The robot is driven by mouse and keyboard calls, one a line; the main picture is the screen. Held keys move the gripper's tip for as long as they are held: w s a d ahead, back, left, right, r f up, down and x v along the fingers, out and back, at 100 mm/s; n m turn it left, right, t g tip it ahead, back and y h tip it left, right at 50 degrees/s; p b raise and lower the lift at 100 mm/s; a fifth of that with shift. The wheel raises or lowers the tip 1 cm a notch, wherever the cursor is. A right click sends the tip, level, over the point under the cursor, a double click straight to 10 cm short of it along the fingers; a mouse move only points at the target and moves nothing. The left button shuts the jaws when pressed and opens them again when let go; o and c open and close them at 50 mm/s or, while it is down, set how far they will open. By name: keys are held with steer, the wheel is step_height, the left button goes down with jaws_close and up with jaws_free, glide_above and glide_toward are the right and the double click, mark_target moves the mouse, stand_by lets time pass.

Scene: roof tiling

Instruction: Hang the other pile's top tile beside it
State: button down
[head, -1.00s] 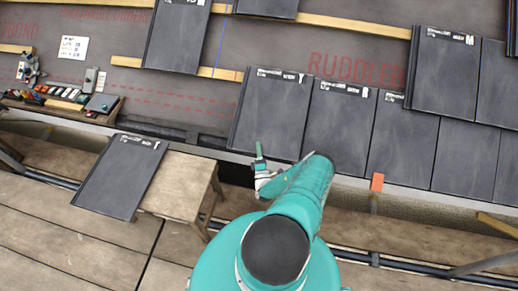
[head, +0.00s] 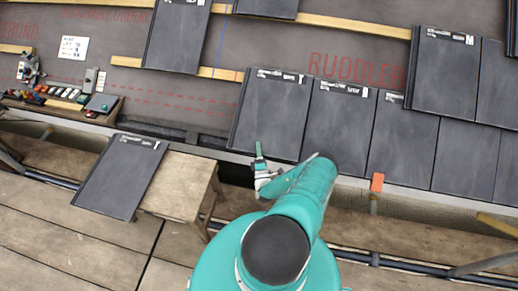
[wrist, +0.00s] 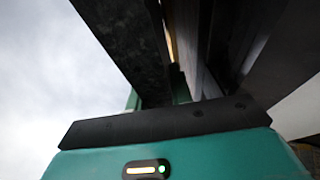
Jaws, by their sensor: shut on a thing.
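The gripper is shut on this tile's lower edge; the exact contact is hard to see. In the wrist view a dark slab (wrist: 118,35) runs up from between the jaws. The tile lies flat beside the adjoining tile (head: 338,125) on its right. Another dark tile (head: 120,178) lies at the left, partly on a wooden bench (head: 180,187). Dark tiles (head: 178,35) and (head: 267,8) lie higher up the roof.
Wooden battens (head: 325,22) cross the grey underlay (head: 270,45). A tool tray (head: 60,110) and a white note (head: 73,47) are at the left.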

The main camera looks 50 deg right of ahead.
steer(key=shift+a, duration=0.1)
steer(key=c, duration=1.2)
jaws_free()
steer(key=shift+o, duration=0.2)
steer(key=shift+s+a+f, duration=0.1)
steer(key=shift+a+f, duration=0.05)
steer(key=v, duration=0.7)
steer(key=shift+s, duration=0.1)
